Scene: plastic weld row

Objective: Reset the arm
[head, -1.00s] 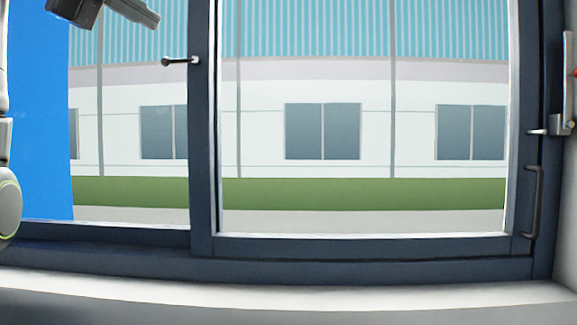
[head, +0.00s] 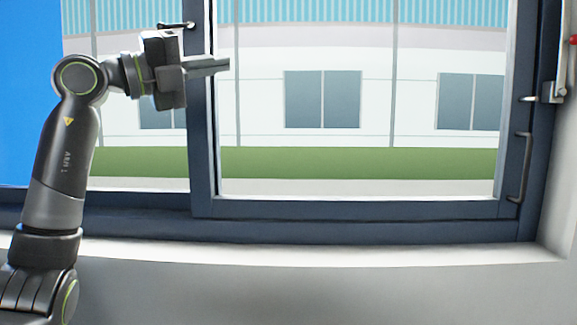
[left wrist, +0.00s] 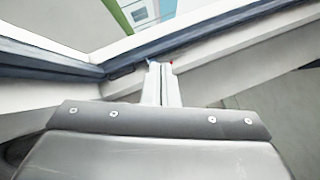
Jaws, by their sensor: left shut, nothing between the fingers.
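My left arm comes in from the left in the head view, bent at the elbow. Its gripper (head: 218,64) points right, in front of the window's middle upright. The gripper is shut and empty, its fingers together. In the left wrist view the shut fingers (left wrist: 161,84) point toward a corner of the window frame and sill, with a small red spot and a small blue spot at the tips. My right gripper is in neither view.
A dark-framed sliding window (head: 350,207) fills most of the head view. A handle (head: 523,165) and a latch (head: 545,94) are at its right side. A white sill (head: 330,252) runs below it. A blue panel (head: 30,100) is at the left.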

